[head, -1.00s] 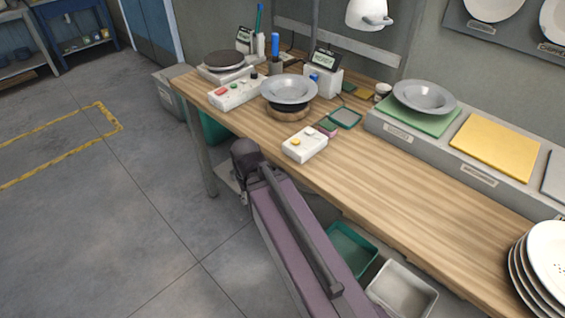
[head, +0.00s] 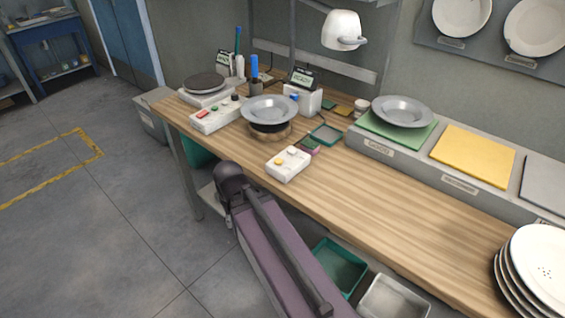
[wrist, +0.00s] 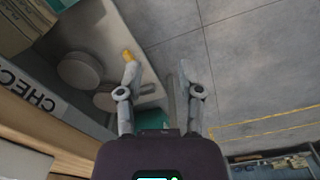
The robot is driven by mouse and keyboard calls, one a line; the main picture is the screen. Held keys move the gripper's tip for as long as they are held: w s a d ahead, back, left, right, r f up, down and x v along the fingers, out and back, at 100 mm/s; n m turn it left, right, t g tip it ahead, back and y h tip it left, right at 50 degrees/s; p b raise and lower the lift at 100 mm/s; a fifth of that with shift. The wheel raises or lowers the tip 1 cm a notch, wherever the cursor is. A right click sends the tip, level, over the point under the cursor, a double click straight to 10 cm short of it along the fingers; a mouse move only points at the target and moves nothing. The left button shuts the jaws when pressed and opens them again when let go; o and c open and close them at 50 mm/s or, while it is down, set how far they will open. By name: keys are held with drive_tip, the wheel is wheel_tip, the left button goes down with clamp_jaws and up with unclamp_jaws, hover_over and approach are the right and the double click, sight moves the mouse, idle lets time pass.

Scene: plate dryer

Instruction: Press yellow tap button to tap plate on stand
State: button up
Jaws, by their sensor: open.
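A white button box (head: 288,164) stands near the front edge of the bench in the head view. It has a yellow button (head: 279,161) on its left and a pale button (head: 292,150) on its right. A grey plate (head: 269,109) rests on a round wooden stand (head: 270,132) behind the box. My gripper (wrist: 157,75) shows in the wrist view with its two fingers apart and nothing between them, over the floor beside the bench. In the head view my arm reaches toward the bench front from below; the fingers are hidden there.
A grey plate lies on a green mat (head: 397,133), beside a yellow mat (head: 472,156). White plates (head: 537,267) stand at the far right. The bench's right middle is clear.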

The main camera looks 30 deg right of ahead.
idle(0.4)
clamp_jaws()
idle(1.2)
